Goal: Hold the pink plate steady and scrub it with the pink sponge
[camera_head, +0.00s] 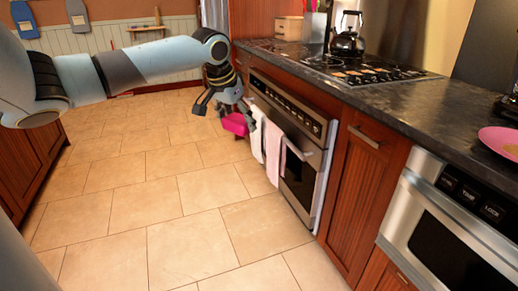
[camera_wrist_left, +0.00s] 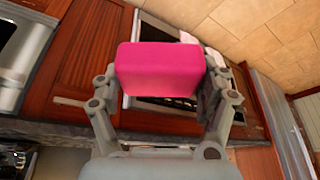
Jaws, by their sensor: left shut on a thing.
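My left gripper (camera_head: 232,112) is shut on the pink sponge (camera_head: 236,124), out over the floor in front of the oven. In the left wrist view the sponge (camera_wrist_left: 160,68) is a bright pink block between the two fingers of the left gripper (camera_wrist_left: 160,85). The pink plate (camera_head: 490,133) is at the right edge of the head view, over the dark counter, and is cut off by the frame. A tan patch shows on its face. A dark part at the right edge beside the plate may be my right gripper; its fingers cannot be made out.
The dark counter (camera_head: 400,108) runs along the right, with a stove and black kettle (camera_head: 348,40). Below are an oven (camera_head: 300,160) with hanging towels (camera_head: 273,150), wooden cabinets and a microwave drawer (camera_head: 450,235). The tiled floor (camera_head: 170,220) is clear.

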